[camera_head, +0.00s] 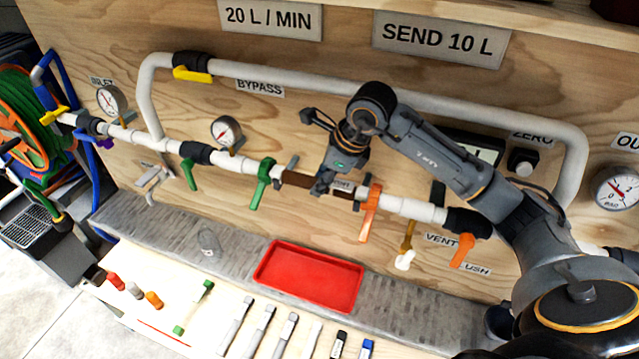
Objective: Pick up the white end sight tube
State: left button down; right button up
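A row of small parts lies on the pale worktop at the bottom. One is a whitish tube-like piece (312,340), which may be the white end sight tube; its ends are too small to tell. To its left lie a clear tube with green ends (193,307) and several grey-white slim pieces (261,328). My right gripper (322,187) is up at the wall piping, well above the worktop. Its fingertips overlap the brown pipe section (298,180) between the green and orange valves. I cannot tell whether it touches or grips it. My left gripper is out of view.
An empty red tray (308,277) sits on the grey ledge behind the parts. A clear, hard-to-see item (209,240) stands left of it. Valve handles, such as the green one (262,183) and orange one (371,208), jut out beside my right gripper. A hose reel (20,128) is far left.

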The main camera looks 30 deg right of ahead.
jog(key=shift+f, duration=0.2)
grip_shut()
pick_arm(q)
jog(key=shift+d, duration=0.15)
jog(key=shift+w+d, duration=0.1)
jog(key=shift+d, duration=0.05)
